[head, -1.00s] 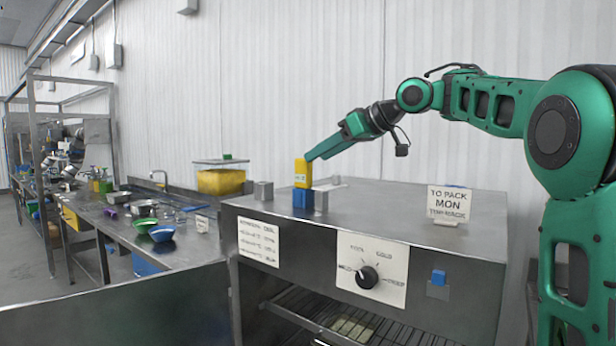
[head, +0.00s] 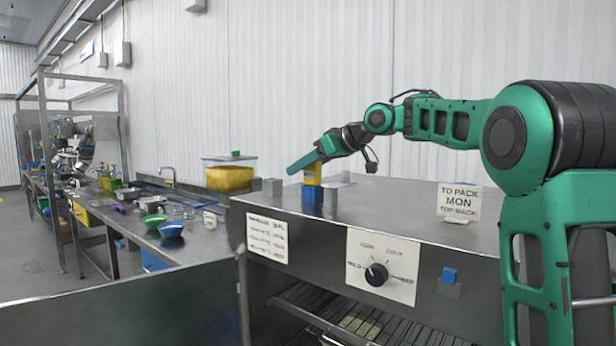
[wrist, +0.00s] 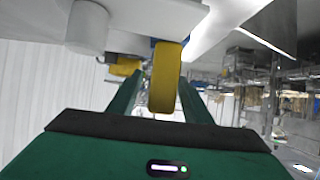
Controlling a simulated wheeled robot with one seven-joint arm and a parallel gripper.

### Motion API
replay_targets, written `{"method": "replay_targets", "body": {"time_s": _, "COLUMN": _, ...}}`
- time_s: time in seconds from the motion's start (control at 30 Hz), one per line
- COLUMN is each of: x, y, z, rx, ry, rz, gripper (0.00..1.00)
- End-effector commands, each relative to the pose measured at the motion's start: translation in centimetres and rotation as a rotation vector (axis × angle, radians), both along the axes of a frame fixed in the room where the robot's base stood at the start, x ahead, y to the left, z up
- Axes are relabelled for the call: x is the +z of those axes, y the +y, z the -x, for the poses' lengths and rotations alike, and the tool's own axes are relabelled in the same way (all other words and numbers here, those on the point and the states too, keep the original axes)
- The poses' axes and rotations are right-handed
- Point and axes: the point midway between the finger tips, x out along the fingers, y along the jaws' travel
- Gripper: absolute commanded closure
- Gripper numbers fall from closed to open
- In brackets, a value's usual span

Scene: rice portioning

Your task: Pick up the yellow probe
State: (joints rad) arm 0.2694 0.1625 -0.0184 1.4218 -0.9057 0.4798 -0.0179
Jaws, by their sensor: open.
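The yellow probe (head: 312,174) stands upright in a blue holder (head: 312,194) on top of the steel oven unit. My gripper (head: 292,168) reaches in from the right at the probe's top, and its green fingers extend left past it. In the wrist view, the yellow probe (wrist: 163,85) lies between my two green fingers (wrist: 159,78), one on each side. The fingers are open, and the probe still sits in the blue holder. Whether either finger touches it I cannot tell.
A "TO PACK MON" sign (head: 459,200) stands on the right of the oven top (head: 395,205). A yellow-filled clear container (head: 229,177) sits behind left. The oven top between holder and sign is clear.

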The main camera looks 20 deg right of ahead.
Motion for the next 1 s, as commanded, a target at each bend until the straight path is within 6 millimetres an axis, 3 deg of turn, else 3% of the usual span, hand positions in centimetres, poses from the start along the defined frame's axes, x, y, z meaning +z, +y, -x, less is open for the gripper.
{"method": "replay_targets", "body": {"time_s": 0.33, "x": -0.3, "y": 0.4, "z": -0.5, "rx": -0.001, "ry": -0.001, "rz": 0.000, "gripper": 0.57}}
{"method": "replay_targets", "body": {"time_s": 0.5, "x": -0.3, "y": 0.4, "z": -0.5, "rx": -0.001, "ry": -0.001, "rz": 0.000, "gripper": 0.98}}
{"method": "replay_targets", "body": {"time_s": 0.53, "x": -0.3, "y": 0.4, "z": -0.5, "rx": -0.001, "ry": -0.001, "rz": 0.000, "gripper": 1.00}}
{"method": "replay_targets", "body": {"time_s": 1.0, "x": 0.7, "y": 0.4, "z": -0.5, "rx": 0.001, "ry": -0.003, "rz": 0.000, "gripper": 1.00}}
